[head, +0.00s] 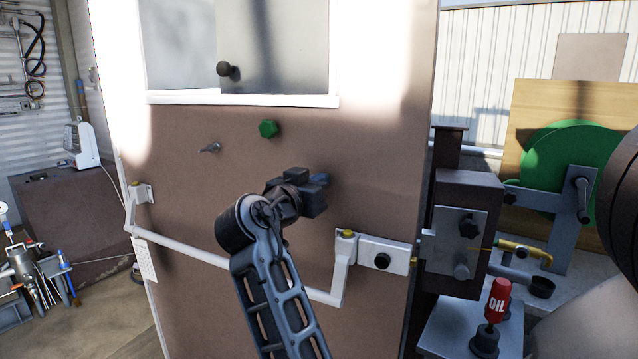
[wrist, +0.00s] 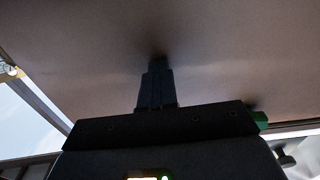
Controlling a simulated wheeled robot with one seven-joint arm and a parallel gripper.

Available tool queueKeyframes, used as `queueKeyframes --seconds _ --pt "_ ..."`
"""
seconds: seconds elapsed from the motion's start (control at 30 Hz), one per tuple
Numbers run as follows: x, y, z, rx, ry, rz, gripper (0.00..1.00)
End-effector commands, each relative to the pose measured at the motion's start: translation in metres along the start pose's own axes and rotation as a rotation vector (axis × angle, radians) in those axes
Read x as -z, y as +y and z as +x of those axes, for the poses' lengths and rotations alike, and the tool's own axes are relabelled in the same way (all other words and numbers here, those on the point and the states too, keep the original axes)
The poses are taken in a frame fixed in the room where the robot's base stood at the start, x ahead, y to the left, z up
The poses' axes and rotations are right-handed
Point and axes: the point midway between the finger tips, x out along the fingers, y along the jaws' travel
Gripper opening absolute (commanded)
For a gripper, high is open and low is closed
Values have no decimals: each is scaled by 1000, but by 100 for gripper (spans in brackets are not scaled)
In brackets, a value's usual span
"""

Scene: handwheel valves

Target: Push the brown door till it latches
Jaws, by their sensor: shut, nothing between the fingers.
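The brown door (head: 375,190) fills the middle of the head view, with a white push bar (head: 230,262) across it and a latch case (head: 383,256) near its right edge. A dark post with a grey plate (head: 440,245) stands beside that edge. I cannot tell whether the latch is engaged. My gripper (head: 322,183) is in front of the door, above the bar and left of the latch. In the wrist view its fingers (wrist: 157,62) are shut together, with tips at or very near the door's surface (wrist: 220,60); contact is not certain. The door surface behind my arm is hidden.
A green knob (head: 268,129), a small lever (head: 209,148) and a round dark knob (head: 227,69) are on the door. At right are a red oil bottle (head: 498,300), a brass-coloured pipe (head: 525,249) and a green wheel (head: 570,160). A dark cabinet (head: 75,215) stands at left.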

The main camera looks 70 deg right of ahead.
Motion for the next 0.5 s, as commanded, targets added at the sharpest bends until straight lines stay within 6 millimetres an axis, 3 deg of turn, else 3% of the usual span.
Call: queueKeyframes --seconds 0.5 --pt "0 1 17 -1 0 1 0"
